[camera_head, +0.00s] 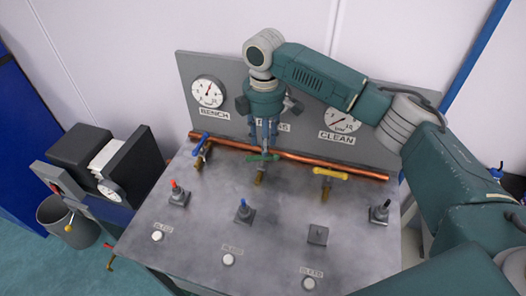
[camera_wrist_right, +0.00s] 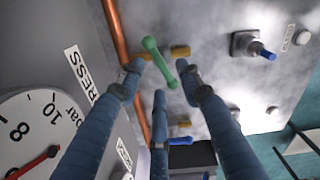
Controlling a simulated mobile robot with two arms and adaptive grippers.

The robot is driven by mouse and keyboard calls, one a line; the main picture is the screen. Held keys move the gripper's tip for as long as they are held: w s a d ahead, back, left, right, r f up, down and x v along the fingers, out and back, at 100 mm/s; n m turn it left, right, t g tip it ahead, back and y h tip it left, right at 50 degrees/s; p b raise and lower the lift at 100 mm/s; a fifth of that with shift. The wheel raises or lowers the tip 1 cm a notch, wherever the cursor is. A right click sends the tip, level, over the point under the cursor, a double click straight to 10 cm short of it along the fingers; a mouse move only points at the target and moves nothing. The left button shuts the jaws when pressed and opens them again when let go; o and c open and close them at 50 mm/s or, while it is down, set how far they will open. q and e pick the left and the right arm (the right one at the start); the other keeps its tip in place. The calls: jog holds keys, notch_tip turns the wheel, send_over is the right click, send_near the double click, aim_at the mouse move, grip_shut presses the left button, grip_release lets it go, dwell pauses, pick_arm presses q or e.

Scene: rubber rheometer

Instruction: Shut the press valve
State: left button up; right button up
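The press valve has a green lever (camera_head: 263,157) on a brass body, at the middle of the copper pipe. The lever lies roughly along the pipe. The wrist view shows the green lever (camera_wrist_right: 159,63) and the PRESS label (camera_wrist_right: 80,75) beside a gauge. My right gripper (camera_head: 264,143) points down over the lever. In the right wrist view its three blue fingers are spread, with the tips around the lever; I cannot tell whether they touch it. The gripper hides most of the middle gauge in the head view. My left gripper is not in view.
A blue lever (camera_head: 201,146) and a yellow lever (camera_head: 330,173) stand either side along the copper pipe (camera_head: 300,158). Red (camera_head: 178,194), blue (camera_head: 244,212) and black (camera_head: 381,212) toggles stand on the panel in front. The gauge board (camera_head: 190,75) rises behind. A grey bin (camera_head: 67,221) stands left.

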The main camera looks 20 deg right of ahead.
aim_at(262, 160)
jog(key=f, duration=0.4)
jog(key=f+p, duration=0.1)
jog(key=shift+w+f, duration=0.3)
jog(key=shift+f, duration=0.1)
jog(key=shift+s+f, duration=0.1)
jog(key=shift+f, duration=0.25)
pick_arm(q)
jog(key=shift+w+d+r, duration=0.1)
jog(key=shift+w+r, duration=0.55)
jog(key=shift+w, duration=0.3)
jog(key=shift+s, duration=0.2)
pick_arm(e)
jog(key=shift+f, duration=0.1)
jog(key=shift+c, duration=0.3)
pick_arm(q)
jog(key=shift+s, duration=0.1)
pick_arm(e)
grip_shut()
